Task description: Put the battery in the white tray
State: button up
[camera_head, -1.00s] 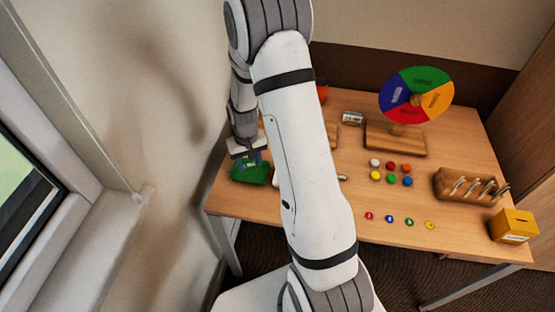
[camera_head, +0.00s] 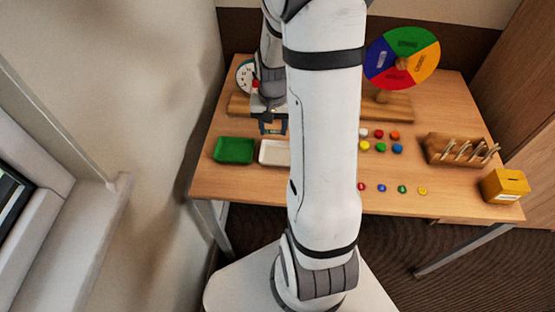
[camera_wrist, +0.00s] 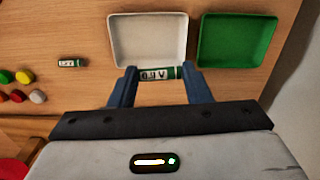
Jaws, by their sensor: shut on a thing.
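My gripper (camera_wrist: 158,76) is shut on a battery (camera_wrist: 158,73) with a green and white wrapper, held crosswise between the blue fingers. In the wrist view the battery overlaps the edge of the white tray (camera_wrist: 148,38) nearest the gripper; its height above the tray is hard to tell. The tray looks empty. In the head view my gripper (camera_head: 273,127) is just behind the white tray (camera_head: 274,153), whose right part is hidden by my arm. A second, similar battery (camera_wrist: 72,63) lies on the table in the wrist view.
An empty green tray (camera_head: 234,150) stands left of the white one. Coloured buttons (camera_head: 381,147), a colour wheel (camera_head: 402,58), a wooden peg rack (camera_head: 459,151) and a yellow box (camera_head: 505,186) are to the right. A clock (camera_head: 244,76) stands behind.

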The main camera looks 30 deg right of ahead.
jog(key=s+d, duration=0.1)
jog(key=s, duration=0.1)
send_over(279, 156)
jog(key=shift+m, duration=0.4)
notch_tip(279, 156, down, 5)
jog(key=shift+r, duration=0.1)
jog(key=shift+f, duration=2.35)
jog(key=shift+f+b, duration=0.15)
jog(key=shift+b, duration=0.25)
jog(key=o, duration=1)
jog(key=shift+c, duration=0.2)
